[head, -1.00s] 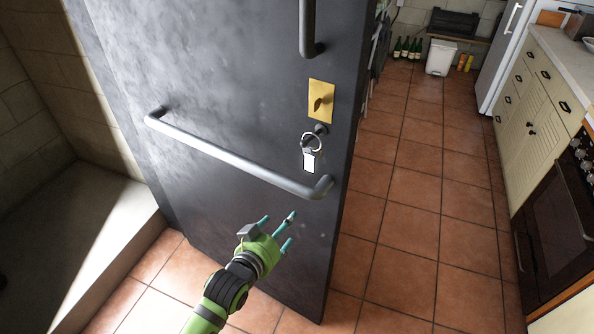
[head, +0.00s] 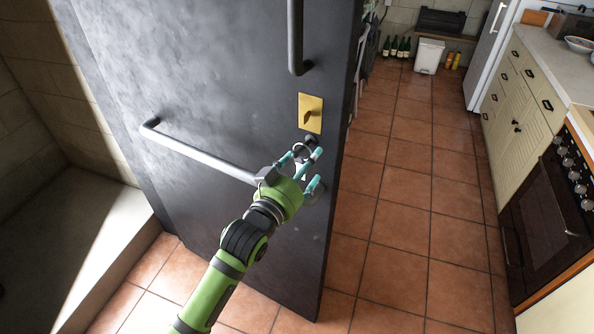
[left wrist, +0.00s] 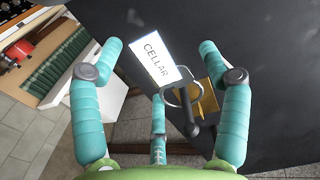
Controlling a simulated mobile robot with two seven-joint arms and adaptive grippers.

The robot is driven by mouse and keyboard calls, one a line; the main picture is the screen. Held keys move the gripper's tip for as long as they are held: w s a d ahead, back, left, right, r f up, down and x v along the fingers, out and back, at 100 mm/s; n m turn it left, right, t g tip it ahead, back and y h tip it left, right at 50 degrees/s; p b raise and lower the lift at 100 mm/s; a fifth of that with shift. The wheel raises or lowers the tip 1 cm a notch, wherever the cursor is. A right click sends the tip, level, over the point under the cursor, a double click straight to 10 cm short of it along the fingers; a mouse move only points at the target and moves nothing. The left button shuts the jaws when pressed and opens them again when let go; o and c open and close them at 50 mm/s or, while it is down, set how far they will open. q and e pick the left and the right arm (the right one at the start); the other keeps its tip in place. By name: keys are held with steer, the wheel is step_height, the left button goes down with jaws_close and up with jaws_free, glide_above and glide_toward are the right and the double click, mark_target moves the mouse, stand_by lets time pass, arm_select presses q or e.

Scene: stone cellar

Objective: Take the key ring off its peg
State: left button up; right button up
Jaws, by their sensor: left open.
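The key ring (head: 299,151) hangs on a dark peg (head: 311,140) on the dark door, below a brass plate. My left gripper (head: 305,168) is up at the ring, its teal fingers spread and partly covering it; the tag is hidden in the head view. In the left wrist view the ring (left wrist: 168,96) and its white tag (left wrist: 152,56), marked CELLAR, show between the open fingers. The peg (left wrist: 190,115) passes through the ring there. I cannot tell whether any finger touches the ring. My right gripper is not in view.
The dark door (head: 220,90) carries a long horizontal bar handle (head: 195,153), a vertical handle (head: 296,40) and a brass plate (head: 311,113) close around the peg. The tiled floor (head: 400,200) to the right is clear. A cooker (head: 550,200) stands at the right.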

arm_select(q)
steer(key=shift+w+d, duration=0.1)
steer(key=shift+w, duration=0.15)
steer(key=c, duration=1.3)
steer(key=o, duration=0.4)
steer(key=shift+c, duration=0.9)
steer(key=shift+s+r+p, duration=0.2)
steer(key=shift+r+p, duration=0.45)
steer(key=shift+p, duration=0.2)
